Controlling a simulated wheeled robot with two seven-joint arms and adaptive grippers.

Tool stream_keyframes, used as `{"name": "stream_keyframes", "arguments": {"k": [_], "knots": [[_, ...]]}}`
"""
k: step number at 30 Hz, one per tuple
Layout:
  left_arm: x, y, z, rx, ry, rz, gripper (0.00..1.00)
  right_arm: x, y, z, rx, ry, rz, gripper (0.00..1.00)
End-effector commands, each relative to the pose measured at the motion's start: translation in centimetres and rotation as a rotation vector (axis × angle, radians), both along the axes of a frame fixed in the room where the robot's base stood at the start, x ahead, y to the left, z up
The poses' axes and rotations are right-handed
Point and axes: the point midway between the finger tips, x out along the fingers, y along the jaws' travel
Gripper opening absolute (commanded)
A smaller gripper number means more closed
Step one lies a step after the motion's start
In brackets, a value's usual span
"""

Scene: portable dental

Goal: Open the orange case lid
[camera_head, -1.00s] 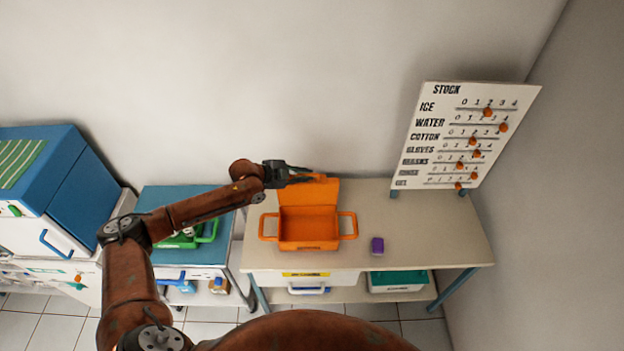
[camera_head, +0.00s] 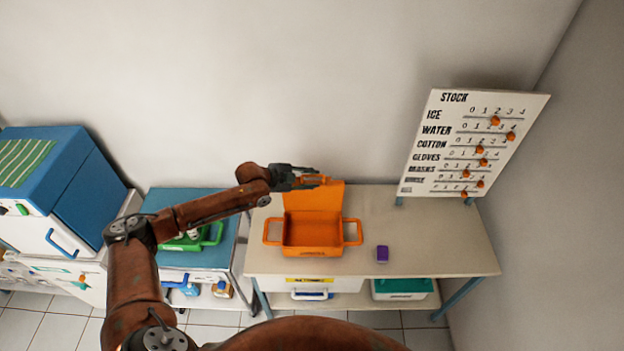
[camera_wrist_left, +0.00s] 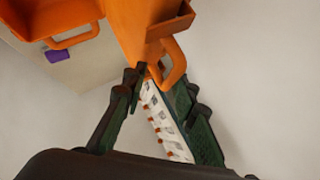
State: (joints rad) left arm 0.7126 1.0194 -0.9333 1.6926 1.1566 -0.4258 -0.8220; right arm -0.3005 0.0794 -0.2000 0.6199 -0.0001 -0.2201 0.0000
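The orange case (camera_head: 312,238) stands on the beige table, its inside showing. Its lid (camera_head: 318,200) stands up at the back, raised well off the body. The lid's handle (camera_head: 311,180) sticks up at the lid's top left; it also shows in the left wrist view (camera_wrist_left: 176,66). My left gripper (camera_head: 308,179) is at this handle, behind the case. In the left wrist view its two fingers (camera_wrist_left: 157,80) are apart, with the handle's lower end by the fingertips. Whether they touch it cannot be told. My right gripper is in neither view.
A small purple block (camera_head: 382,254) lies right of the case on the table (camera_head: 440,245). The stock board (camera_head: 470,145) stands at the back right. A green case (camera_head: 195,238) sits on the blue-topped table at left. The wall is close behind.

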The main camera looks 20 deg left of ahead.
Motion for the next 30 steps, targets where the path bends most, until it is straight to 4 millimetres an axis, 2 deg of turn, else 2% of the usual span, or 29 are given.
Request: {"name": "stream_keyframes", "arguments": {"k": [4,8,21,30], "knots": [[-0.3,0.3,0.1,0.002,0.001,0.001,0.26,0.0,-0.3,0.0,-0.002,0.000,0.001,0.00],[-1.2,1.3,1.0,0.003,0.001,0.003,0.26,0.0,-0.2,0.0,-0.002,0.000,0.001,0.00],[-6.5,5.9,5.6,0.002,0.001,0.001,0.26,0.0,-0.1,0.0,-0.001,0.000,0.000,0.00],[-7.5,6.7,6.5,-0.001,0.000,-0.001,0.26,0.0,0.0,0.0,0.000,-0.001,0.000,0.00]]}}
